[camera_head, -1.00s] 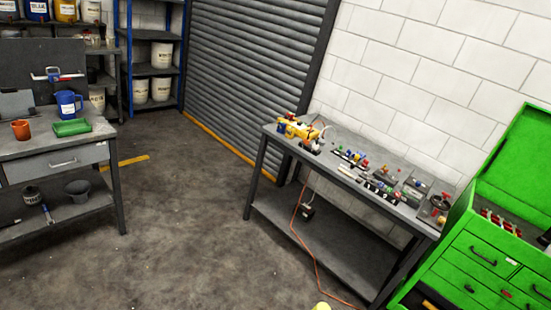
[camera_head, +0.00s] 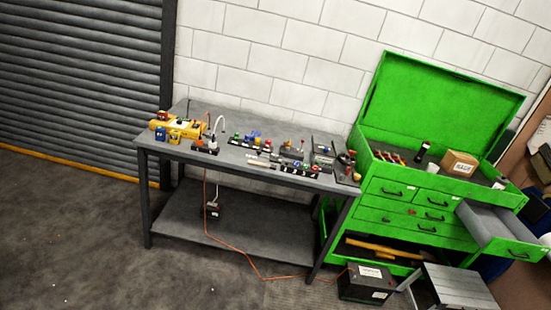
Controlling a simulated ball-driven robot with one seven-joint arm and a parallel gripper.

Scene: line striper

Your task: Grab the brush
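I cannot make out a brush in the current view. Small items on the grey workbench (camera_head: 245,170) are too small to tell apart surely. My gripper is not in view.
A yellow tool (camera_head: 180,128) and small colored parts stand on the workbench. An orange cord (camera_head: 240,262) runs down to the floor. A green tool chest (camera_head: 440,85) stands at right with its lid up and a drawer (camera_head: 500,238) pulled out. A black battery box (camera_head: 368,282) and grey stool (camera_head: 452,285) stand before it. Floor at left is clear.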

